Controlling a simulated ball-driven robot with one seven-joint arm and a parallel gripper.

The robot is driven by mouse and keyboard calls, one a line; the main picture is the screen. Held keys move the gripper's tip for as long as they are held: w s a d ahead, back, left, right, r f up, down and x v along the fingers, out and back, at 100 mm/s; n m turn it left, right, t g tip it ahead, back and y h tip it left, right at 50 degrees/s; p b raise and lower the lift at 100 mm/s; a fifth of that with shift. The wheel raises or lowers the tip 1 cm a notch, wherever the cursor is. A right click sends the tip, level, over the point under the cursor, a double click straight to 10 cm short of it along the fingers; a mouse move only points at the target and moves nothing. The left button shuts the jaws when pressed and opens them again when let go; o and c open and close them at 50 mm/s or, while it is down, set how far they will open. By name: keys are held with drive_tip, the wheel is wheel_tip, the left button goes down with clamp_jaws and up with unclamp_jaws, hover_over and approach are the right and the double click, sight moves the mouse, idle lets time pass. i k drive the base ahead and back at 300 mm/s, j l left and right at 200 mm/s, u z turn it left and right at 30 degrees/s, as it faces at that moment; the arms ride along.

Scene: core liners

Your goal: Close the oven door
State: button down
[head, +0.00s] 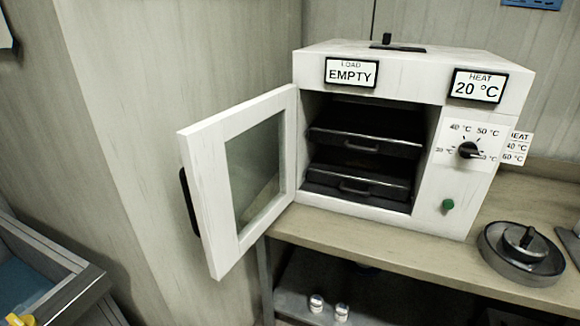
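The white oven (386,58) stands on a wooden bench in the head view. Its white door (268,106) is hinged at the left of the opening and stands wide open, swung out toward me and to the left. The door has a glass window (253,170) and a dark handle (189,201) on its outer left side. Inside the dark cavity are two dark trays (365,142) with handles, one above the other. The oven's displays read LOAD EMPTY and HEAT 20 °C. My gripper is not in view.
The bench (340,236) holds a round metal dish (522,252) at the right. A lower shelf (380,300) carries two small white-capped bottles (316,303). A pale wall panel (150,120) stands left of the door. A grey bin (62,268) is at lower left.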

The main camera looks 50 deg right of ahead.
sight(204, 176)
drive_tip(key=i+j+z, duration=0.15)
drive_tip(key=z, duration=0.25)
drive_tip(key=i+j+z, duration=0.1)
drive_tip(key=j+z, duration=0.3)
drive_tip(key=i+j+z, duration=0.1)
drive_tip(key=z, duration=0.35)
drive_tip(key=j+z, duration=0.4)
drive_tip(key=l, duration=0.1)
